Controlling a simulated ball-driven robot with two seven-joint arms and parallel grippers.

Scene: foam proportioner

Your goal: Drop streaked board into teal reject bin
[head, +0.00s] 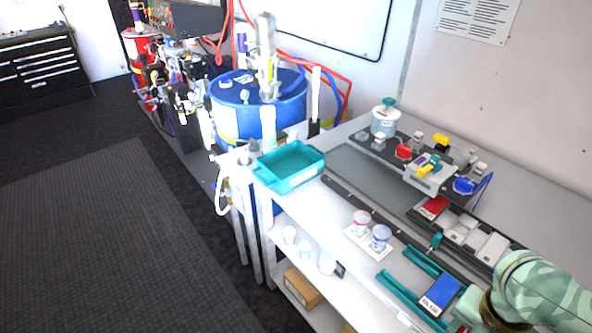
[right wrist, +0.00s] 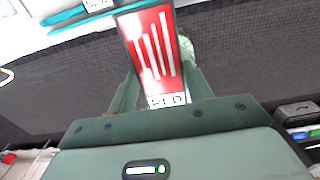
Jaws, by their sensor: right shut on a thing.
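The streaked board (right wrist: 150,48) is red with several white streaks and a white lettered label at its lower end. It stands between the two green fingers of my right gripper (right wrist: 160,82), which is shut on it. The teal reject bin (head: 289,166) is an open, empty-looking tray on the left end of the white bench, well up and left of my right gripper. My left gripper is not in view.
A blue board (head: 441,292) lies by teal rails (head: 411,299) near my right arm. Two lidded cups (head: 361,222) stand on the bench's front part. A blue drum (head: 243,105) stands behind the bin. A fixture with coloured parts (head: 430,172) fills the bench's back.

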